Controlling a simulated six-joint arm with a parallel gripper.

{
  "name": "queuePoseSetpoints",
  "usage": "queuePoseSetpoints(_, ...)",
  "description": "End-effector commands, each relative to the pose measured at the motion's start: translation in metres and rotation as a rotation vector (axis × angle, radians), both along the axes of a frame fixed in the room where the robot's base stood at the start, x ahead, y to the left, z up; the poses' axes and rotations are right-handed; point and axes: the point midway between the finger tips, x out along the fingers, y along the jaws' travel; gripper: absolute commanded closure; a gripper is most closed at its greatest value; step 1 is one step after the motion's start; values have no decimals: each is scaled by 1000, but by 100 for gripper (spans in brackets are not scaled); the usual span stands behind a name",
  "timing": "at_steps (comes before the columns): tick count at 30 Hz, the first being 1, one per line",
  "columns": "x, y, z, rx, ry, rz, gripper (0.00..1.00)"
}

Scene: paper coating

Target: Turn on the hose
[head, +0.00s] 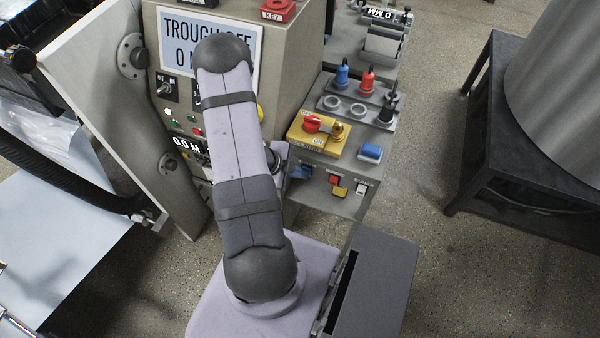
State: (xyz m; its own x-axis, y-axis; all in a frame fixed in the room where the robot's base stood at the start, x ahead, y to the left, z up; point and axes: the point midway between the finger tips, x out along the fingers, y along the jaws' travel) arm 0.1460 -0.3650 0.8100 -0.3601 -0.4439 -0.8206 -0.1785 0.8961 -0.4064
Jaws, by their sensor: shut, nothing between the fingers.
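A black ribbed hose (60,172) runs down the left side to a metal fitting (150,219) beside the machine's side panel. I cannot tell which control belongs to it. A yellow block (303,140) on the right-hand console carries a red knob (312,123) and a brass-coloured fitting (337,131); its small lettering is unclear. An OFF/ON toggle switch (165,88) is on the upright control panel. My arm stands in front of this panel and hides part of it. A grey wrist part shows beside the arm near the console, but my gripper's fingertips are hidden.
A display reading "TROUGH OFF" (190,28) tops the panel. Blue and red bottle-like items (342,76) stand in a grey holder behind the yellow block. A blue button (371,152) is to its right. A large metal cylinder (560,85) rests on a black stand at right.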

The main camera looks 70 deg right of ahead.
Motion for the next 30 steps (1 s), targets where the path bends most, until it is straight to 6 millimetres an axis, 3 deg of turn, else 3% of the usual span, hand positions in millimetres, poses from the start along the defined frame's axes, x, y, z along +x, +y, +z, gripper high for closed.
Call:
queuePoseSetpoints(17, 1, -1, 7, -7, 0, 2, 100)
queuePoseSetpoints(22, 1, 12, 8, -3, 1, 4, 100)
queuePoseSetpoints(27, 1, 38, 10, -2, 1, 6, 100)
queuePoseSetpoints(30, 8, 45, 25, -8, -3, 4, 100)
